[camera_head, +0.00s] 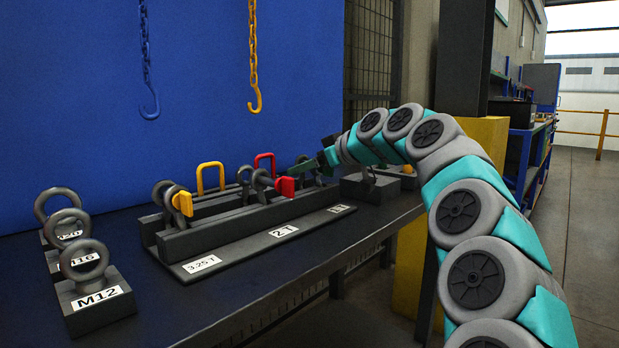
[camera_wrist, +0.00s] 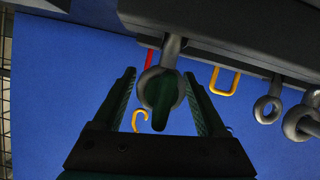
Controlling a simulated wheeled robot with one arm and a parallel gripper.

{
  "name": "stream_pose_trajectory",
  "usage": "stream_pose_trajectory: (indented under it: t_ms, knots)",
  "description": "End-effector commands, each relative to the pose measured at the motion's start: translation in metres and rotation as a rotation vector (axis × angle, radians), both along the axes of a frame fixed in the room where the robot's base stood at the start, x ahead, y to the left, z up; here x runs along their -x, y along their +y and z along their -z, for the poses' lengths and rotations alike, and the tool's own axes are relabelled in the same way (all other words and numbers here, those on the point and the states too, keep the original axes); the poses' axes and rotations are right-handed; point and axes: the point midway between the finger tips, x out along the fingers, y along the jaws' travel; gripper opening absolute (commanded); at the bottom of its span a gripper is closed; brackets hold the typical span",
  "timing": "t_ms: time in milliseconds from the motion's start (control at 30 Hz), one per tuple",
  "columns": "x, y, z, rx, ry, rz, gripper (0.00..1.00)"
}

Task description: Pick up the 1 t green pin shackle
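The grey shackle with a green pin (camera_wrist: 163,100) hangs from the dark rack in the upside-down wrist view. My gripper (camera_wrist: 165,88) is open, with one dark green finger on each side of the shackle's pin end. Gaps show between the fingers and the shackle. In the head view my gripper (camera_head: 309,168) is at the far end of the rack (camera_head: 215,238), by the 1T label. There it largely hides the green pin shackle.
A yellow-pin shackle (camera_head: 180,200) and a red-pin shackle (camera_head: 277,184) stand in the rack. Eye bolts on blocks, one marked M12 (camera_head: 94,297), stand at left. Another dark block (camera_head: 372,188) is close right of my gripper. Chain hooks (camera_head: 255,100) hang behind.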

Motion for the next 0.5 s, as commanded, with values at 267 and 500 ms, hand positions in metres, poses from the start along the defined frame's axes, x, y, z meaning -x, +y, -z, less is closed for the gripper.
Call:
stream_pose_trajectory:
  t_ms: [267,500]
  knots:
    - [-0.0001,-0.0001,0.0001,0.000,0.000,0.000,0.42]
    - [0.0000,-0.0002,0.0001,0.000,0.000,0.000,0.15]
